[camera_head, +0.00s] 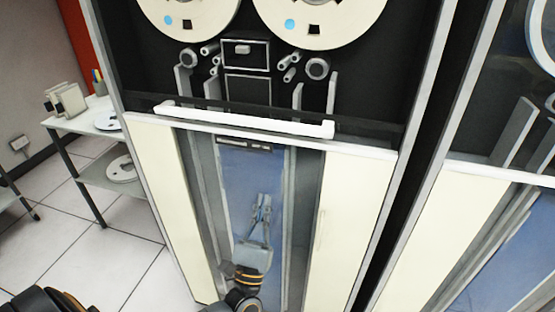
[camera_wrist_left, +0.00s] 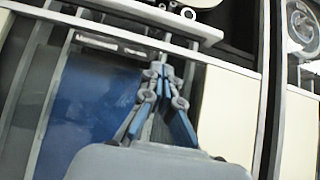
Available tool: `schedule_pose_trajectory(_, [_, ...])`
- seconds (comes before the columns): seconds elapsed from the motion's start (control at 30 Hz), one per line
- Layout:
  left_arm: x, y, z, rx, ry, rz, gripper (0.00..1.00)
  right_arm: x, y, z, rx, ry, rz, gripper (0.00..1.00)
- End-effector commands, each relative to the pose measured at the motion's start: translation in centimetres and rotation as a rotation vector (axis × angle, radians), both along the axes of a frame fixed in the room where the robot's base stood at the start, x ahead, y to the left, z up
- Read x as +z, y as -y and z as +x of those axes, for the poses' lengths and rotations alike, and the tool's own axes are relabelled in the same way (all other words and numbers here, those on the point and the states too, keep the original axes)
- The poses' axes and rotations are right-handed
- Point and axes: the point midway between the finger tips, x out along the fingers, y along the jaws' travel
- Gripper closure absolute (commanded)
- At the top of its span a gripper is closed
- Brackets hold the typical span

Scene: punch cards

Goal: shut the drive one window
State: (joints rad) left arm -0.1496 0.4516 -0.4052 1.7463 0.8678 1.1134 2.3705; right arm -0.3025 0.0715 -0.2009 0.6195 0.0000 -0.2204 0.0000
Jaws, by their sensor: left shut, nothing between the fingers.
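The tape drive in the middle of the head view has a window over its two reels, with a dark see-through lower strip (camera_head: 365,131). A long white handle bar (camera_head: 245,121) runs along the window's lower edge, close above the pale ledge (camera_head: 350,142). I cannot tell whether a small gap is left there. My left gripper (camera_head: 262,198) is shut and empty, below the handle and in front of the blue lower panel (camera_head: 233,170). It touches no handle. In the left wrist view the fingertips (camera_wrist_left: 160,68) point up toward the ledge. My right gripper is not in view.
Another drive (camera_head: 520,115) stands close on the right, past a dark gap. White tiled floor (camera_head: 125,215) is clear between.

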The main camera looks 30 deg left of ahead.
Motion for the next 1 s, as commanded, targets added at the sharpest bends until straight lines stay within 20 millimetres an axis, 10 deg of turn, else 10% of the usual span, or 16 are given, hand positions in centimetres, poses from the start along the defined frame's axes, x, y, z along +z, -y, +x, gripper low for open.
schedule_pose_trajectory(0.57, [8.1,-1.7,7.1,-0.003,0.006,-0.004,1.00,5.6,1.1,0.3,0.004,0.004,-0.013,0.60])
schedule_pose_trajectory(1.0, [11.1,-1.6,6.7,-0.004,0.003,-0.004,1.00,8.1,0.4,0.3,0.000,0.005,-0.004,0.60])
